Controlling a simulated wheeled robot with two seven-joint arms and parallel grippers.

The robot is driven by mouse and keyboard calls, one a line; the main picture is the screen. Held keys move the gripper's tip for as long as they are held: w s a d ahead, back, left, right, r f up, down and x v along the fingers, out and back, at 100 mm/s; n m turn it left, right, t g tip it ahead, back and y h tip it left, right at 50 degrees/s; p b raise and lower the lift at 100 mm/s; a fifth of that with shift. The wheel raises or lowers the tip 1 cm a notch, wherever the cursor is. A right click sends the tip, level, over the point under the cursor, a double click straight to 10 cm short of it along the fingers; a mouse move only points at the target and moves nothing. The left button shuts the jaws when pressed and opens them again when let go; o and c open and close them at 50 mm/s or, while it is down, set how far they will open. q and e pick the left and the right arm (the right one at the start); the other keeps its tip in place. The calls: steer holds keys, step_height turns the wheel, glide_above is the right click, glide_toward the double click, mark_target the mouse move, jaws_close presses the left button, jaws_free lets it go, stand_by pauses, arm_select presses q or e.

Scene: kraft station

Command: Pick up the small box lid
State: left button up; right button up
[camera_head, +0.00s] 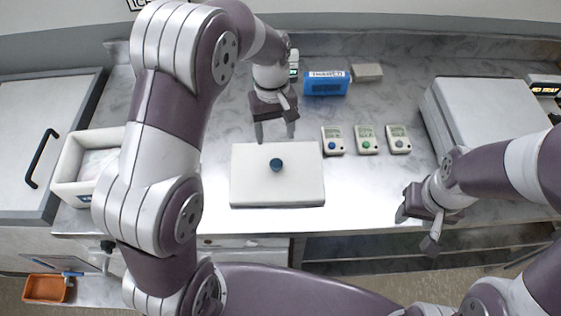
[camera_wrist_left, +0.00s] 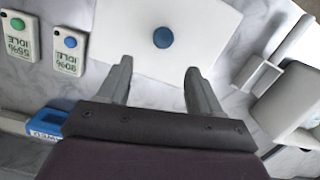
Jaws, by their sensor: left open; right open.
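The small box lid (camera_head: 255,190) is a white rectangular slab with a round blue knob (camera_head: 276,165) near its middle, lying on the marble counter. In the left wrist view the lid (camera_wrist_left: 205,30) and its blue knob (camera_wrist_left: 167,37) show beyond the fingertips. My left gripper (camera_head: 275,136) is open and empty above the counter, just behind the lid's back edge, fingers pointing down. In the left wrist view its fingers (camera_wrist_left: 157,65) are spread, with the knob ahead of the gap. My right gripper (camera_head: 417,229) is open and empty by the counter's front edge, right of the lid.
Several small display devices (camera_head: 366,139) stand right of the lid. A blue box (camera_head: 326,84) and a grey block (camera_head: 367,72) are behind. A white bin (camera_head: 68,168) stands left and a large white case (camera_head: 490,115) right.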

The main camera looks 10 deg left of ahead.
mark_target(276, 163)
arm_select(q)
steer(key=s+f, duration=0.2)
steer(key=s, duration=0.1)
steer(key=shift+s+p, duration=0.2)
steer(key=shift+p, duration=0.15)
steer(key=f, duration=0.2)
steer(key=w+f+p, duration=0.1)
steer(key=f, duration=0.3)
steer(key=shift+w+d, duration=0.3)
steer(key=shift+w, duration=0.1)
steer(key=shift+s+d+f, duration=0.15)
steer(key=shift+s+f, duration=0.05)
steer(key=shift+s+r, duration=0.1)
steer(key=shift+s, duration=0.2)
steer(key=shift+w, duration=0.2)
steer(key=c, duration=0.9)
jaws_close()
arm_select(e)
steer(key=shift+s+a+r, duration=0.15)
steer(key=shift+s+r, duration=0.35)
steer(key=shift+s, duration=0.1)
steer(key=shift+s+a+r, duration=0.15)
steer(key=shift+s+r, duration=0.3)
steer(key=shift+s, duration=0.1)
